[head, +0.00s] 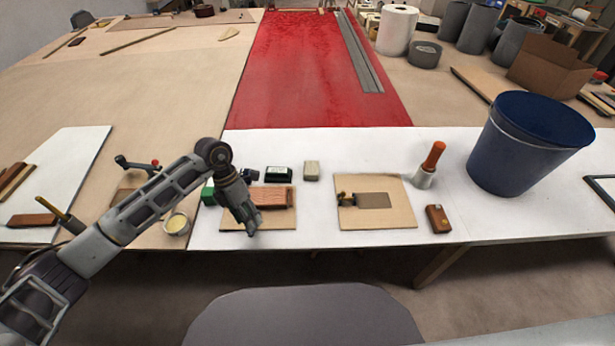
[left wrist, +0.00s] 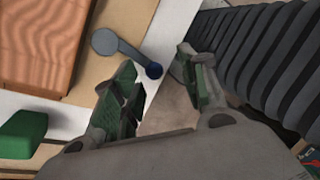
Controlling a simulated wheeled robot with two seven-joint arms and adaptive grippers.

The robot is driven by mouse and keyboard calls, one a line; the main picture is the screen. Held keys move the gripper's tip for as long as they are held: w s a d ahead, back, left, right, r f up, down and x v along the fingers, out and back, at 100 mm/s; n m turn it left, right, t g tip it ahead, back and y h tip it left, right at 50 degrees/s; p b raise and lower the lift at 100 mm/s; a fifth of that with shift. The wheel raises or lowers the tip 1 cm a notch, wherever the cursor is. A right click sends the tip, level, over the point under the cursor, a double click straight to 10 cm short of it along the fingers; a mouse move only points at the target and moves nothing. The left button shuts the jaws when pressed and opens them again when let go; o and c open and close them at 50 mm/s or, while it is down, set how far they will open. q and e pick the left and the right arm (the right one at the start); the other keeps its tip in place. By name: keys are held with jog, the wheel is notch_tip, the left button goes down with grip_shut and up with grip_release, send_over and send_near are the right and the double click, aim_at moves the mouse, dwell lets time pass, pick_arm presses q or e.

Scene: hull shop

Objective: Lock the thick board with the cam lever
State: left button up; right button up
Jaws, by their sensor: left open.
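The thick reddish board (head: 275,197) lies on a pale wooden base (head: 240,222) at the front of the white table top. It also fills the upper left of the left wrist view (left wrist: 40,40). The cam lever (left wrist: 117,46) is a grey arm with a round pivot on the base beside the board and a dark blue knob at its end.
A green block (left wrist: 22,133) is left of the board. A second base (head: 400,215) holds a thin plate and small clamp to the right.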

pick_arm(q)
jog(key=v, duration=1)
jog(key=s+d+r+h, duration=0.1)
jog(key=d+r+h, duration=0.1)
jog(key=d+h, duration=0.2)
jog(key=d+r+n+t+h, duration=0.1)
jog(key=d+r+h, duration=0.2)
jog(key=d, duration=0.6)
jog(key=s+d+r+n+h, duration=0.1)
jog(key=d+r+h, duration=0.1)
jog(key=d+h, duration=0.2)
jog(key=shift+s+d+r+h+b, duration=0.2)
jog(key=shift+s+d+h+b, duration=0.15)
jog(key=shift+d, duration=1.2)
